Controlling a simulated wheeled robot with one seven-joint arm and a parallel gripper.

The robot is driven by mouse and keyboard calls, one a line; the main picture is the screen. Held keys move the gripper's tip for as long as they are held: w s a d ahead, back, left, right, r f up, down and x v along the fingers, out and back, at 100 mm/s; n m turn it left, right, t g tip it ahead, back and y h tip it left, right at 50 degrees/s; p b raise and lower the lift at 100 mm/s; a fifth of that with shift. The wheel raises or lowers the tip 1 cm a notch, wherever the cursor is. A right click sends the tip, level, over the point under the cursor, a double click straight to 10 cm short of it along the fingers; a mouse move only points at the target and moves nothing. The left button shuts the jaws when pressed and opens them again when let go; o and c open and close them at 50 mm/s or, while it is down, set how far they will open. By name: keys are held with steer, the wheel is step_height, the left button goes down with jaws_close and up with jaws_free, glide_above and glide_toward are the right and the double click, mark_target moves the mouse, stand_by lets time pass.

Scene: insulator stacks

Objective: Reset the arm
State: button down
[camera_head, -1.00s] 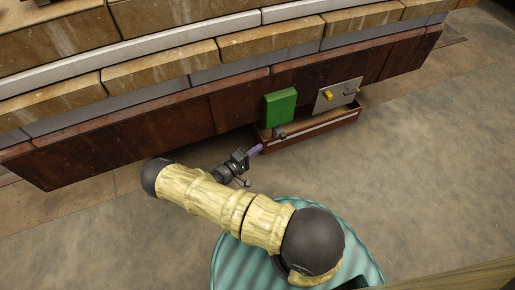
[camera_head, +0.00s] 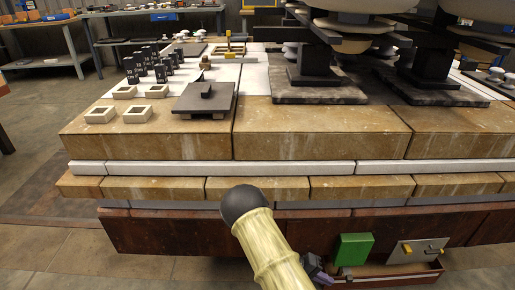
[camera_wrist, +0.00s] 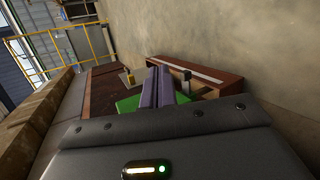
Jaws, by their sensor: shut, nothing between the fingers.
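My gripper (camera_head: 318,271) shows low in the head view, partly hidden behind my yellow-sleeved arm. Its purple fingers lie side by side in the wrist view (camera_wrist: 166,87), shut and empty. In the head view it is just left of and below a green block (camera_head: 353,249) on the front of the platform. In the wrist view the green block (camera_wrist: 128,104) is partly hidden behind the fingers. My arm rises from the bottom edge to a dark round joint in front of the platform.
The stone-and-rust platform (camera_head: 150,232) fills the middle. A metal panel with yellow handles (camera_head: 418,250) is right of the green block, above a reddish tray (camera_head: 385,283). Insulator stacks (camera_head: 320,65), a dark plate (camera_head: 203,98) and small square frames (camera_head: 101,115) stand on top. Floor is open at left.

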steer(key=s+a+r+t+y+p, duration=0.2)
steer(key=s+r+y+p, duration=0.15)
steer(key=r, duration=0.95)
steer(key=s+a+r+t+y+p, duration=0.1)
steer(key=s+a+r+y+p, duration=0.3)
steer(key=r, duration=0.9)
steer(key=s+a+r+t+y+p, duration=0.15)
steer(key=r+y+p, duration=0.35)
steer(key=r, duration=0.7)
step_height(320, 180, up, 38)
steer(key=d+p, duration=0.1)
steer(key=p, duration=3.7)
steer(key=shift+s+r, duration=0.15)
steer(key=shift+s, duration=0.1)
steer(key=shift+t+h, duration=0.25)
steer(key=shift+a, duration=0.15)
